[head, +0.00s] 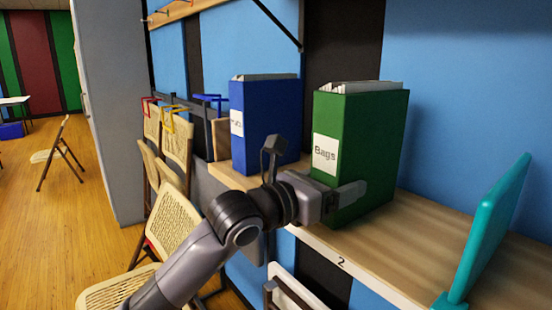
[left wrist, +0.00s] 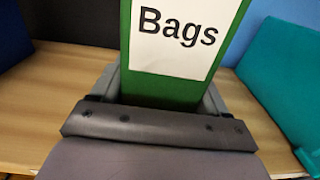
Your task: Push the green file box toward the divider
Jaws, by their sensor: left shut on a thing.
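The green file box (head: 370,135) stands upright on the wooden shelf, with a white "Bags" label on its front. My left gripper (head: 340,196) is shut on the lower part of the box, with one finger along its right side. In the left wrist view the green box (left wrist: 160,92) sits between the two fingers of the left gripper (left wrist: 162,90). The teal divider (head: 492,228) stands on the shelf to the right, apart from the box. It also shows at the right of the left wrist view (left wrist: 285,85). My right gripper is not in view.
A blue file box (head: 268,115) stands on the shelf left of the green one, with a gap between. The wooden shelf (head: 425,225) is bare between the green box and the divider. Folding chairs (head: 170,225) stand at the left below the shelf.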

